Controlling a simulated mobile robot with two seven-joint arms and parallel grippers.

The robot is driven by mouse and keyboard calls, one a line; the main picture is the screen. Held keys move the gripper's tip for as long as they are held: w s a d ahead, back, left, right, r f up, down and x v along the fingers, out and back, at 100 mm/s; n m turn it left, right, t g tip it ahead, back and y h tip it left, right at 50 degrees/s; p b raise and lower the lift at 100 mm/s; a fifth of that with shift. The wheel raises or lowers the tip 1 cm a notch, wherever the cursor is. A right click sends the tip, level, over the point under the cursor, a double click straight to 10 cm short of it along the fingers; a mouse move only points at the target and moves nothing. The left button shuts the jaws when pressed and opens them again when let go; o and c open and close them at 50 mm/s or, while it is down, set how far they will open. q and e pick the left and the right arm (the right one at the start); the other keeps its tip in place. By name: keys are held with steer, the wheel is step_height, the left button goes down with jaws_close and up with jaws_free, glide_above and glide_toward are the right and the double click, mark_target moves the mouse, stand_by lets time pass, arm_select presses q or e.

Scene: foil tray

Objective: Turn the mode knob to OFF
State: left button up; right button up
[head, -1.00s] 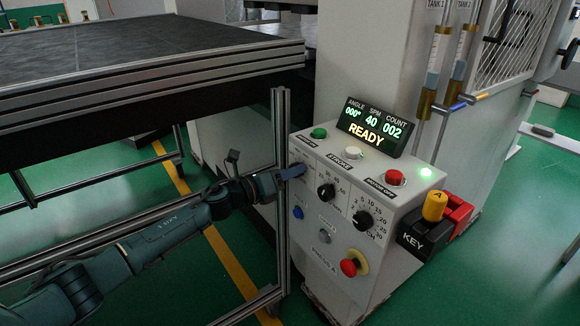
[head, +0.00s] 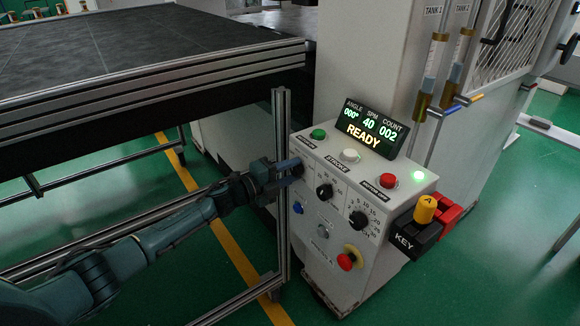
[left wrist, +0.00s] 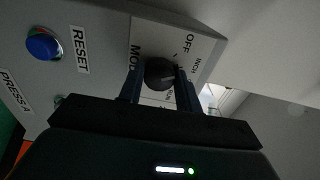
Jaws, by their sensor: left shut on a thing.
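The mode knob (left wrist: 159,73) is a round black knob on a white label plate (left wrist: 205,50) that reads MODE, OFF, INCH and RUN in the left wrist view. My left gripper (left wrist: 159,82) has one finger on each side of the knob and is shut on it. I cannot make out clearly which word the knob points to. In the head view my left gripper (head: 296,168) reaches from the left to the upper left corner of the control box's front, and its fingers largely hide the knob there. My right gripper is not in view.
The control box (head: 330,285) also carries two more black knobs (head: 324,191) (head: 358,219), a blue reset button (head: 298,208) and a red emergency button (head: 345,261). A display (head: 372,128) reads READY. A metal post (head: 280,150) of the table stands close to my left gripper.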

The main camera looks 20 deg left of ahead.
arm_select(q)
steer(key=n+p, duration=0.2)
steer(key=n, duration=0.4)
steer(key=shift+n, duration=0.3)
stand_by(0.4)
steer(key=o, duration=1)
steer(key=v, duration=1.3)
steer(key=shift+b, duration=0.3)
steer(key=shift+a+f, duration=0.1)
steer(key=shift+a, duration=0.05)
steer(key=s+d+f+n+y, duration=0.3)
steer(key=s+d+f+n, duration=0.4)
steer(key=s+d+f, duration=0.25)
steer(key=s+d+f+n+g+y, duration=0.1)
steer(key=s+f+n+y, duration=0.1)
steer(key=s+n, duration=0.2)
steer(key=s+d+f+n+g+y, duration=0.2)
steer(key=s+n, duration=0.3)
steer(key=s, duration=0.6)
steer(key=shift+f, duration=0.3)
